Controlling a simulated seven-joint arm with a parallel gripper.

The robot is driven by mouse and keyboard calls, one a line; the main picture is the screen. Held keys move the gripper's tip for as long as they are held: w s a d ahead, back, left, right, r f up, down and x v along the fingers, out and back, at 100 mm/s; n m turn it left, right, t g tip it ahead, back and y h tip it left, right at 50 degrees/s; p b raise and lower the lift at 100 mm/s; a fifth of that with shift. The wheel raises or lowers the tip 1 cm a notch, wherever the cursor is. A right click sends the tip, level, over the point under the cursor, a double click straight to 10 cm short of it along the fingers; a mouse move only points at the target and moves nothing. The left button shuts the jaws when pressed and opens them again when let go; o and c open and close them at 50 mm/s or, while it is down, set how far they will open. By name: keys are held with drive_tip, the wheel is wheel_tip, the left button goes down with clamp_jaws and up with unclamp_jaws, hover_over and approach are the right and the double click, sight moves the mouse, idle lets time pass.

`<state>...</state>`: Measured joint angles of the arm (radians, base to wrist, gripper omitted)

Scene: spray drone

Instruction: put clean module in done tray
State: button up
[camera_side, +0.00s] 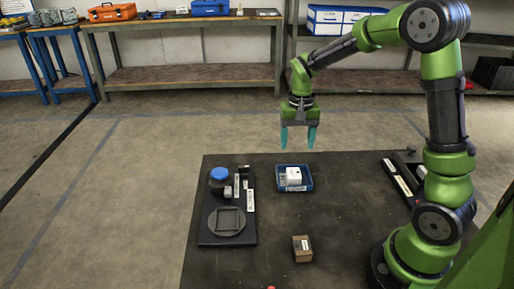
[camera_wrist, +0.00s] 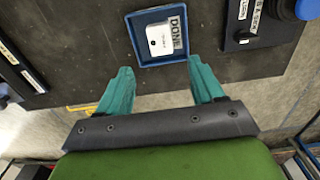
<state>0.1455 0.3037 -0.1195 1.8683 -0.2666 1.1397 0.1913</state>
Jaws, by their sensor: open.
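The white module (camera_side: 293,176) lies inside the blue done tray (camera_side: 280,185) on the dark table. In the wrist view the white module (camera_wrist: 159,39) sits on the tray floor beside the "DONE" label, and the tray's blue rim (camera_wrist: 148,62) surrounds it. My gripper (camera_side: 298,146) is above the table's far edge, higher than the tray and apart from it. In the wrist view its teal fingers (camera_wrist: 163,80) are spread wide with nothing between them.
A black fixture board (camera_side: 228,238) with a blue-capped part (camera_side: 219,174) stands left of the tray. A small brown box (camera_side: 302,248) sits nearer the front. A dark strip with labels (camera_side: 400,182) lies at the right. The table between box and tray is clear.

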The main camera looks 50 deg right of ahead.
drive_tip(key=s+a+r+n+t+y, duration=0.2)
drive_tip(key=s+a+r+n+t, duration=0.3)
drive_tip(key=s+a+r, duration=0.7)
drive_tip(key=shift+s+a+t, duration=0.4)
drive_tip(key=shift+s+t, duration=0.7)
drive_tip(key=shift+s, duration=0.05)
drive_tip(key=shift+r, duration=0.15)
